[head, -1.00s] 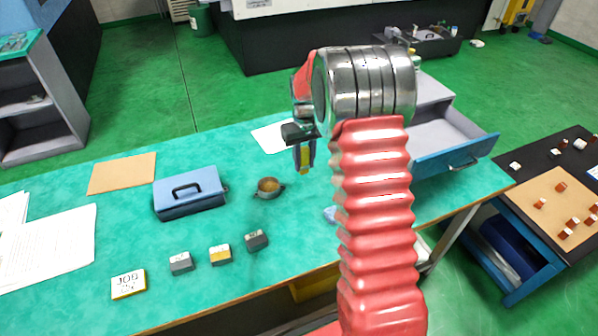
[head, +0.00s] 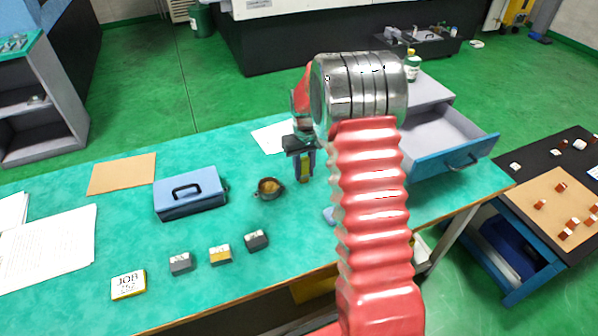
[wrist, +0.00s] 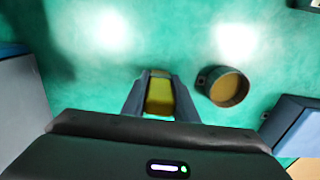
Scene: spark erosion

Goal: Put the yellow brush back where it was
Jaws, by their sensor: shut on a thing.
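My gripper (head: 304,166) is over the teal bench, to the right of the small round cup, and points down. It is shut on the yellow brush (wrist: 160,96), whose yellow part shows between the two fingers in the wrist view. In the head view only a small yellow strip of the brush (head: 304,172) shows between the fingers. I cannot tell how far its lower end is from the bench top.
A round cup (head: 269,188) and a blue box with a handle (head: 190,194) are left of my gripper. Several small blocks line the front. A drawer (head: 440,140) stands open at right. A white sheet (head: 272,137) lies behind.

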